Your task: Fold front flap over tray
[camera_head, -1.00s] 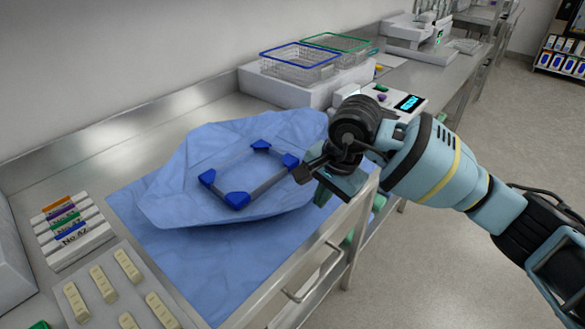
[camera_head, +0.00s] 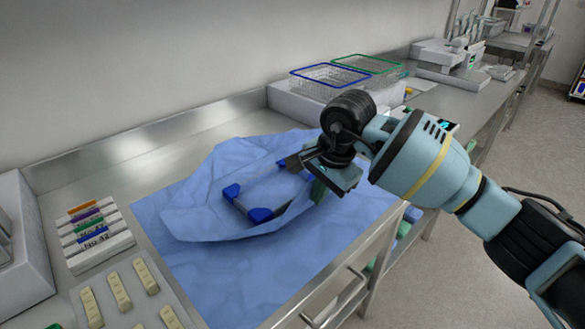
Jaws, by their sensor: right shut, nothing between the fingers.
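A blue wrap sheet (camera_head: 215,275) lies on the steel bench, with a crumpled upper layer around the tray (camera_head: 238,208). My left gripper is out of view.
Colour-labelled boxes (camera_head: 95,238) and a grey tray of cream pieces (camera_head: 119,290) stand at the left. Wire baskets with blue (camera_head: 328,76) and green (camera_head: 366,65) rims stand at the back. The bench's front edge is at the right, with floor beyond.

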